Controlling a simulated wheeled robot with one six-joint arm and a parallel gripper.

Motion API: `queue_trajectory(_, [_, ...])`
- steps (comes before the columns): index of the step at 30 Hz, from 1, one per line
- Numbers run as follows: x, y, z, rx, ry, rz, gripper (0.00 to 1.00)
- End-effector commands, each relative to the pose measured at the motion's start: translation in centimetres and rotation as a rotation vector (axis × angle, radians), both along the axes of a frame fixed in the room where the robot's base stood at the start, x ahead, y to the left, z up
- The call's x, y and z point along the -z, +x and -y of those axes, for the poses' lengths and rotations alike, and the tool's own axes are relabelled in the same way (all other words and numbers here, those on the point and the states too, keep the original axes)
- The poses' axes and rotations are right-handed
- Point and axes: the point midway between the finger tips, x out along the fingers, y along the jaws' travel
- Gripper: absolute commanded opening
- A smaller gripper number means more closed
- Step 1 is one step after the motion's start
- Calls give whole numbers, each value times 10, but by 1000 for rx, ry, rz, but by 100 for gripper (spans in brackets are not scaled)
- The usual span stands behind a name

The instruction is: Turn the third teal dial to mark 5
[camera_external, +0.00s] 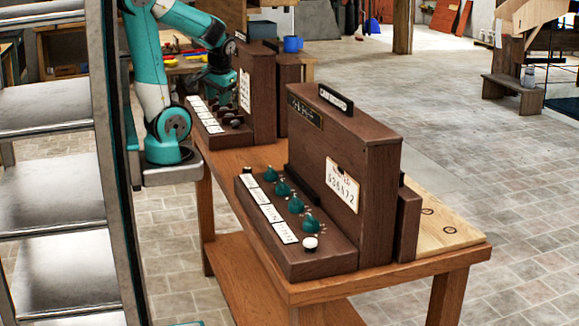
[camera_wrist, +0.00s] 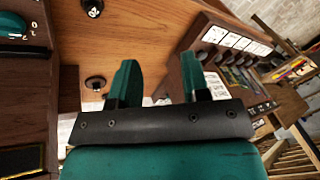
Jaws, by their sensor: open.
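Several teal dials stand in a row on the near brown console (camera_external: 310,262) in the external view. Counting from the far end, the third teal dial (camera_external: 296,205) has pale marks beside it; its setting is too small to read. My gripper (camera_external: 220,80) is well away from it, up by the far console and partly hidden. In the wrist view my gripper (camera_wrist: 160,80) has its two teal fingers apart with nothing between them. One teal dial (camera_wrist: 12,22) with a numbered scale is cut off at the top left; I cannot tell which one it is.
The far console (camera_external: 258,95) has dark knobs and white labels. The near console also has a white knob (camera_external: 310,243) and a tall back panel (camera_external: 335,165). Both stand on a wooden table (camera_external: 455,255). Open floor lies at the right.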

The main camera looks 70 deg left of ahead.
Motion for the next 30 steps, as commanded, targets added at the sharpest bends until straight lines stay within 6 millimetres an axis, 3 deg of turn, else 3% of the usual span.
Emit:
queue_trajectory(1, [0, 0, 0, 0, 0, 0, 49])
queue_trajectory(4, [-2, 5, 4, -12, -7, 10, 70])
queue_trajectory(8, [-8, 30, 25, -93, -49, 57, 70])
queue_trajectory(12, [-15, 70, 75, -266, -131, 117, 70])
queue_trajectory(18, [-22, 105, 162, -557, -218, 146, 70])
queue_trajectory(24, [-22, 112, 241, -799, -238, 134, 70])
queue_trajectory(30, [-10, 107, 322, -952, -245, 133, 70])
